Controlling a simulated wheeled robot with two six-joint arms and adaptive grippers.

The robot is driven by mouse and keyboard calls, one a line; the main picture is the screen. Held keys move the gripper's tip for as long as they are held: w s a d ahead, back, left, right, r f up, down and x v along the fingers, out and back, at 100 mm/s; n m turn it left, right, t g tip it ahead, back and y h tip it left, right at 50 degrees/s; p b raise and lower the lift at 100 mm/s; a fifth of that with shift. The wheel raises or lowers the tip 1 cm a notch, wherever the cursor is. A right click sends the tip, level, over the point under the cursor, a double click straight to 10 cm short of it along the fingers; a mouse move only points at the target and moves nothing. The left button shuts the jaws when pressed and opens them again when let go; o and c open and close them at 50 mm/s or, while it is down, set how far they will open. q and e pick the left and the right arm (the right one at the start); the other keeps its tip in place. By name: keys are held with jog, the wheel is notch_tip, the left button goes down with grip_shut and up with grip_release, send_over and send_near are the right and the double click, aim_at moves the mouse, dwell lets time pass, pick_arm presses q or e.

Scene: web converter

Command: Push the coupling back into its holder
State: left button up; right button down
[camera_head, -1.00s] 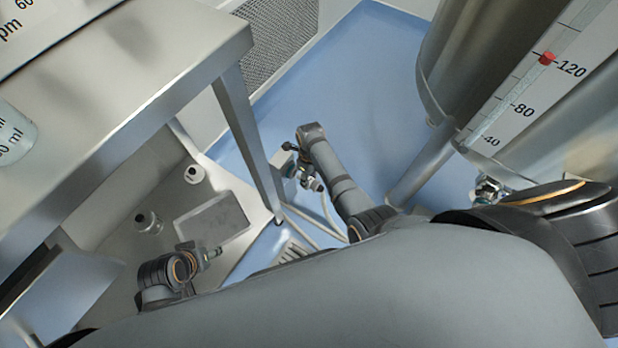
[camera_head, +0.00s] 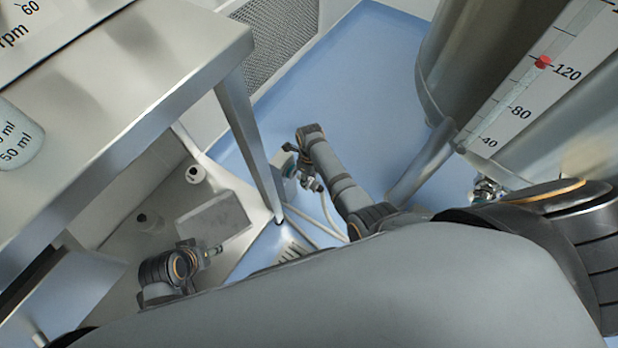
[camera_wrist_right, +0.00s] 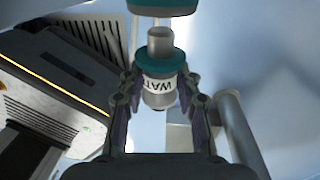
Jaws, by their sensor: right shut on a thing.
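The coupling (camera_wrist_right: 158,88) is a short cylinder with a teal collar, a white band with dark letters that read "WAT", and a bare metal end. It sits between the fingers of my right gripper (camera_wrist_right: 160,82), which is shut on it. A teal-rimmed fitting (camera_wrist_right: 162,8), which looks like the holder, is at the top edge of the right wrist view. The coupling's metal end points at it, and a small gap shows between them. In the head view my right gripper (camera_head: 310,178) is low beside a tank, too small for detail. My left gripper (camera_head: 207,254) is at lower left, its fingers unclear.
A steel table (camera_head: 110,90) with a leg (camera_head: 247,140) stands at the left. Steel tanks (camera_head: 465,70) with a marked scale (camera_head: 530,90) stand at the right. Pale hoses (camera_head: 318,225) run on the blue floor (camera_head: 345,80), which is open behind my right gripper.

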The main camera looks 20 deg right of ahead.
aim_at(300, 174)
jog(key=shift+w+a+b, duration=0.5)
jog(key=shift+w+a, duration=0.05)
jog(key=shift+w, duration=0.15)
jog(key=shift+w+a+b, duration=0.5)
jog(key=shift+w, duration=0.2)
dwell(0.9)
jog(key=shift+w+a, duration=0.2)
jog(key=shift+w, duration=0.05)
dwell(0.4)
jog(key=c, duration=0.8)
grip_release()
jog(key=shift+c, duration=0.2)
jog(key=shift+s, duration=0.1)
